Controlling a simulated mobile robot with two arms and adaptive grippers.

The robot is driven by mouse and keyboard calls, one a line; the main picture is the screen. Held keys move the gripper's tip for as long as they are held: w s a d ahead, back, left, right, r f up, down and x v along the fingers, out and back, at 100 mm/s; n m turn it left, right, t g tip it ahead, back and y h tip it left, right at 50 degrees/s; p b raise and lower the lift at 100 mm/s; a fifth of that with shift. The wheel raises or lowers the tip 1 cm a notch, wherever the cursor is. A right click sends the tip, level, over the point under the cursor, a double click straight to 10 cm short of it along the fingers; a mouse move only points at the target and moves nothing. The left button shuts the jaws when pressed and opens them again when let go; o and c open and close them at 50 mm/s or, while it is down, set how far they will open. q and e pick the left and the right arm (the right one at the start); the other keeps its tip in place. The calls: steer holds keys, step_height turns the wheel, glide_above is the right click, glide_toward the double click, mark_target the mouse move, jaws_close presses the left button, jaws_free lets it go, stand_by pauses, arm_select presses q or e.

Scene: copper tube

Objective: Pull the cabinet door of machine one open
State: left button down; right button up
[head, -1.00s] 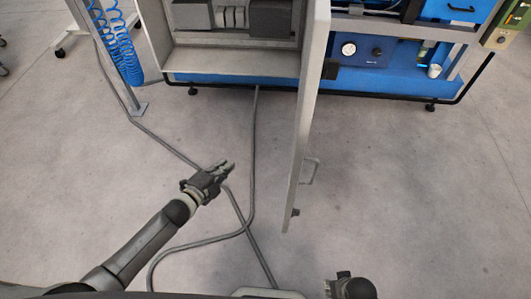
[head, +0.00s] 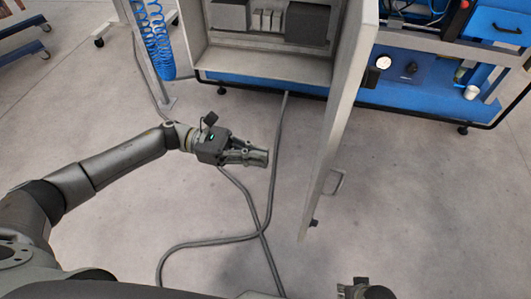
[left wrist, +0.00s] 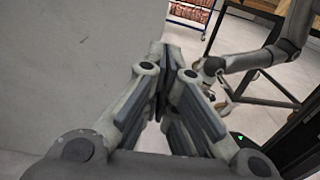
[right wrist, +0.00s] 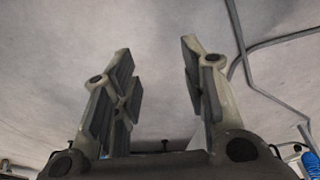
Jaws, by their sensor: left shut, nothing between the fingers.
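The grey cabinet door (head: 343,115) stands swung out from the cabinet (head: 262,57), whose inside shows. A small handle (head: 334,183) is on the door's right-hand face, near its free edge. My left gripper (head: 262,158) is shut and empty, on the open-cabinet side, with its fingers pointing toward the door and a gap between them in the head view. In the left wrist view, my left fingers (left wrist: 172,70) are together beside a plain grey panel (left wrist: 75,65), which looks like the door. My right gripper (right wrist: 155,52) is open and empty over the floor; only its top shows low in the head view.
A blue machine bench (head: 425,90) with a gauge stands right of the cabinet. A blue coiled hose (head: 157,45) hangs on a post to the left. A grey cable (head: 215,243) loops across the otherwise clear floor below my left arm.

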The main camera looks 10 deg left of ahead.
arm_select(q)
steer(key=d+p, duration=0.1)
steer(key=d, duration=1)
steer(key=shift+s+d, duration=0.2)
steer(key=shift+s, duration=0.15)
arm_select(e)
steer(key=f, duration=0.1)
steer(key=s+f, duration=0.1)
steer(key=f, duration=0.1)
steer(key=s+f, duration=0.1)
steer(key=f, duration=0.1)
steer(key=shift+s+d, duration=0.15)
arm_select(q)
steer(key=shift+d, duration=0.1)
